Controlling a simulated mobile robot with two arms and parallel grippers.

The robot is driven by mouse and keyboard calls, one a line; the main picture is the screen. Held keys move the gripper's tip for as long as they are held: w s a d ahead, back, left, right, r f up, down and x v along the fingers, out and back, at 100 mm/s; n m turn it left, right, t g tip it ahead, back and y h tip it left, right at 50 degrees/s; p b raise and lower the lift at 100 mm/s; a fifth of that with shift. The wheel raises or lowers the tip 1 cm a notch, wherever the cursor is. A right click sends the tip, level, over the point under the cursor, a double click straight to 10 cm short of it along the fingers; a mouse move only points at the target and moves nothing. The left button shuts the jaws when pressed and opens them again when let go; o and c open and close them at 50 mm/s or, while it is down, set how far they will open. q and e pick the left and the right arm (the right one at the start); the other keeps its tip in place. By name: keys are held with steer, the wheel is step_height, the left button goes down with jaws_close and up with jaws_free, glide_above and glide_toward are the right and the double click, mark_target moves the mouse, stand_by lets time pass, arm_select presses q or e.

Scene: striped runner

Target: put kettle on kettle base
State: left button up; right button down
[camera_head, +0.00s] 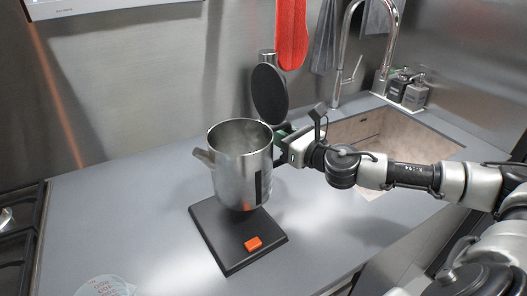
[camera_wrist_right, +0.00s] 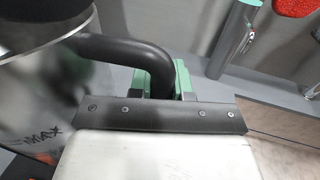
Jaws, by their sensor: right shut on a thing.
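The silver kettle (camera_head: 238,170) is upright, with its open top facing up and a spout on its left side. It is over the rear part of the black square kettle base (camera_head: 222,246), which has an orange switch (camera_head: 253,243). I cannot tell whether the kettle's bottom touches the base. My right gripper (camera_head: 284,140) is shut on the kettle's handle, on the kettle's right side. In the right wrist view the black handle (camera_wrist_right: 130,50) curves from the kettle (camera_wrist_right: 40,95) to the green-padded fingers (camera_wrist_right: 182,78). My left gripper is not in view.
The sink (camera_head: 365,135), faucet (camera_head: 347,50) and soap bottles (camera_head: 407,90) are at the right. A stove edge (camera_head: 22,240) is at the left.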

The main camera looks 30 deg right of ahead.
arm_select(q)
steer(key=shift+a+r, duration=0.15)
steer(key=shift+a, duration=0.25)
arm_select(e)
steer(key=a+f, duration=0.3)
steer(key=f, duration=0.3)
steer(key=shift+w+a, duration=0.3)
steer(key=shift+a, duration=0.05)
steer(key=shift+f, duration=0.15)
steer(key=c, duration=1.5)
jaws_free()
steer(key=shift+f, duration=0.2)
steer(key=o, duration=0.4)
steer(key=shift+o, duration=0.2)
steer(key=shift+r, duration=0.1)
